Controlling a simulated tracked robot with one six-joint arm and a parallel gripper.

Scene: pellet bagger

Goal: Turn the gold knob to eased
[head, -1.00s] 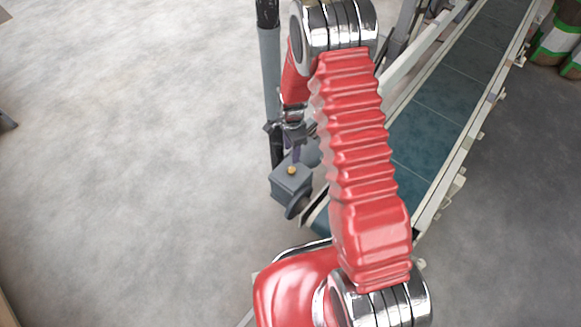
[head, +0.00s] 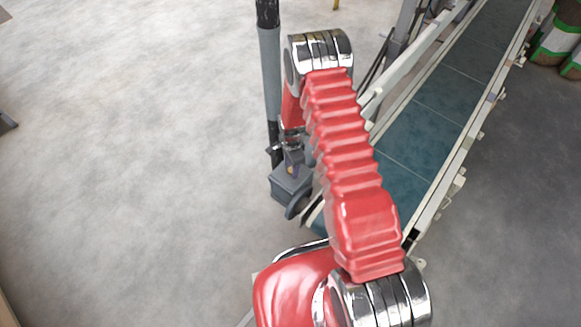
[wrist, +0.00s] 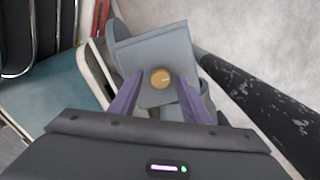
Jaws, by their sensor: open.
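The gold knob (wrist: 161,78) is a small round brass-coloured disc on the face of a grey box (wrist: 150,45) in the wrist view. My gripper (wrist: 158,90) is open, with one purple finger on each side of the knob. Clear gaps show between the knob and both fingers. In the head view my gripper (head: 291,166) is just over the grey box (head: 285,188), and the knob is mostly hidden behind it. I cannot make out any setting marks.
A conveyor with a teal belt (head: 425,105) and pale side rails runs to the right of the box. A dark grey post (head: 271,80) stands close behind it. The concrete floor (head: 130,150) on the left is open.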

